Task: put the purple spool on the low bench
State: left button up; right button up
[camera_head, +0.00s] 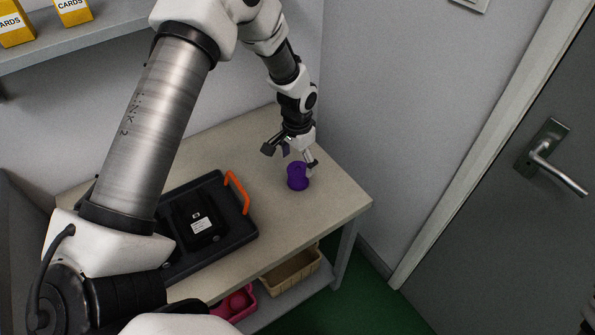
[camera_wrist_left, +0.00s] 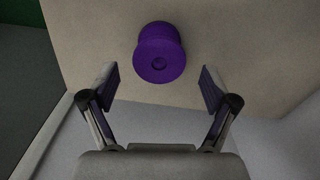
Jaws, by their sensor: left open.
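The purple spool (camera_head: 297,178) stands on the beige top of a bench (camera_head: 335,200), near its right end. My left gripper (camera_head: 291,158) is just above and behind the spool in the head view, with its fingers spread. In the left wrist view the spool (camera_wrist_left: 160,54) lies ahead of the open fingertips (camera_wrist_left: 160,82), roughly centred between them, with nothing gripped. Whether a finger touches the spool is hard to tell. My right gripper is not in either view.
A dark tray with an orange handle (camera_head: 238,192) lies on the bench to the left. Bins, one pink (camera_head: 238,302) and one tan (camera_head: 292,273), sit on the lower shelf. Yellow card boxes (camera_head: 75,10) stand on a wall shelf. A grey door (camera_head: 520,220) is at right.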

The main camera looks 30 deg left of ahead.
aim_at(297, 169)
pick_arm(q)
notch_tip(297, 169, up, 7)
jog(key=shift+r, duration=0.2)
